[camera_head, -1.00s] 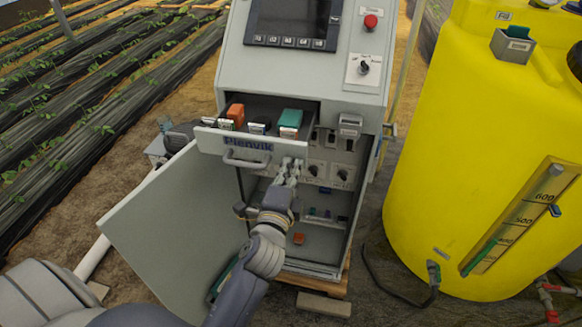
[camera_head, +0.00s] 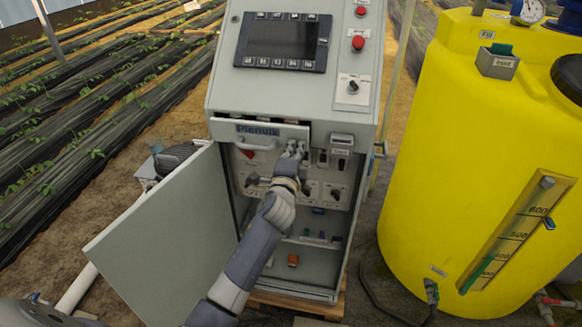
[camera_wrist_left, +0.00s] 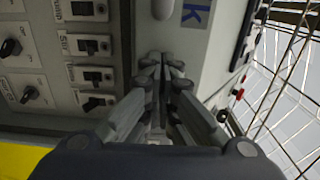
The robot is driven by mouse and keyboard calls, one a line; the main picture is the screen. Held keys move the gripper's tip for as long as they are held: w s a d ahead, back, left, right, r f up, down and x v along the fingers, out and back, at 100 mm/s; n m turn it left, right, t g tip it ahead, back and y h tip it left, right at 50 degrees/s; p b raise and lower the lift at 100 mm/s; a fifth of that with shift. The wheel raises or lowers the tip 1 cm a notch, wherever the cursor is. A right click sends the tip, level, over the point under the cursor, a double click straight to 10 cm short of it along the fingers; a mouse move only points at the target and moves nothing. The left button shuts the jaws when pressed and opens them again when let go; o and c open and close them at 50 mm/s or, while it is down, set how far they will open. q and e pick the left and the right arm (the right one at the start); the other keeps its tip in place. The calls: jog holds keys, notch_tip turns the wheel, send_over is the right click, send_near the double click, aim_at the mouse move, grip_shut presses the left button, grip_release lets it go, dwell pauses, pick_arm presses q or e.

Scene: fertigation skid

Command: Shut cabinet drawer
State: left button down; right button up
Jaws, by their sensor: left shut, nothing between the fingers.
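The cabinet drawer (camera_head: 262,131) has a pale front with a "Plenvik" label and a bar handle (camera_head: 257,143). It sits nearly flush in the cabinet, with a dark gap still showing above its front. My left gripper (camera_head: 296,148) is shut and empty at the right end of the drawer front. In the left wrist view the shut fingers (camera_wrist_left: 160,62) point at the pale drawer front (camera_wrist_left: 199,40), seemingly touching or very close to it. The drawer's contents are mostly hidden.
The cabinet door (camera_head: 170,240) hangs open to the left below the drawer. Switches (camera_wrist_left: 92,75) sit on the panel beside the drawer. A yellow tank (camera_head: 440,170) stands to the right. Planted rows lie to the left.

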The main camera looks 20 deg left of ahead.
aim_at(297, 141)
pick_arm(q)
jog(key=b+x, duration=0.1)
jog(key=x, duration=0.3)
jog(key=shift+r, duration=0.25)
jog(key=shift+r, duration=0.1)
